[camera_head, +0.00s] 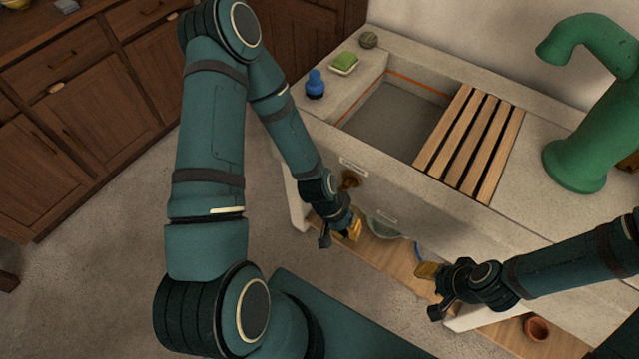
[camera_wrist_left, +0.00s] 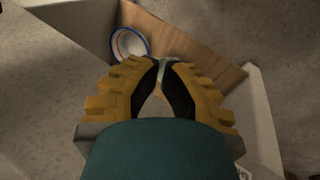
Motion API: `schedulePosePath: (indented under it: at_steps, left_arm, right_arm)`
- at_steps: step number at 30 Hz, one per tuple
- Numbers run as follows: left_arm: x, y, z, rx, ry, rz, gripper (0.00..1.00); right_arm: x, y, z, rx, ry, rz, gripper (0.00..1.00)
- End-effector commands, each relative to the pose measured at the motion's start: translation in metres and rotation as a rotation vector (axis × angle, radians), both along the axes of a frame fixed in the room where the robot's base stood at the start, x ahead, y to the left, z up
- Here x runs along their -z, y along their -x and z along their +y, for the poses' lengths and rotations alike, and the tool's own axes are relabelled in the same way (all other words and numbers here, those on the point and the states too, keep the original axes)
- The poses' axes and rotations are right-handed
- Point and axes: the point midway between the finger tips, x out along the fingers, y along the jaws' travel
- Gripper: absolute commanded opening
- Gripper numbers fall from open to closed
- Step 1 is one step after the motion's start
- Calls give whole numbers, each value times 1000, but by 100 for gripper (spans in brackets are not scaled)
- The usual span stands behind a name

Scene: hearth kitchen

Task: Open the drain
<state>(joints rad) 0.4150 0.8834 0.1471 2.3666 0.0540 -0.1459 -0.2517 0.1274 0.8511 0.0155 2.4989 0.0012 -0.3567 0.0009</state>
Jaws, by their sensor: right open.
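The stone sink (camera_head: 385,120) has a recessed basin, partly covered by a wooden slatted rack (camera_head: 470,140). No drain opening shows in its visible part. A brown, brass-like knob (camera_head: 350,180) sits on the sink's front face below a small label. My left gripper (camera_head: 354,231) is below and apart from this knob, in front of the sink. In the left wrist view its yellow fingers (camera_wrist_left: 162,65) converge with their tips close together; whether they are fully shut is unclear. My right gripper (camera_head: 428,270) is open in front of the sink, lower right.
A green faucet (camera_head: 590,110) stands at right. A wooden shelf (camera_head: 395,255) lies below; a terracotta pot (camera_head: 537,328) and blue-rimmed round item (camera_wrist_left: 129,45) are there.

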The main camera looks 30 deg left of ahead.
Motion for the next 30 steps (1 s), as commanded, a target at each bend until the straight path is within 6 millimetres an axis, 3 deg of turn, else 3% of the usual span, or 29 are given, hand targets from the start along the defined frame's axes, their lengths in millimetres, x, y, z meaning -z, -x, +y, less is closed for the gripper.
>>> schedulePosePath:
  at_steps: [8,12,21,25,30]
  left_arm:
    - [-13,-27,69,-17,204,-17,0]
    - [-25,-36,115,-36,305,-94,0]
    - [-54,-33,212,-79,425,-313,0]
    - [-60,-30,231,-86,437,-365,0]
    - [-62,-28,237,-85,441,-383,0]
  right_arm:
    - [-28,1,0,2,-1,2,47]
    - [-39,1,0,4,0,4,47]
    - [-56,2,0,6,0,5,47]
    - [-58,2,0,6,-1,6,47]
    - [-58,2,0,6,-1,6,47]
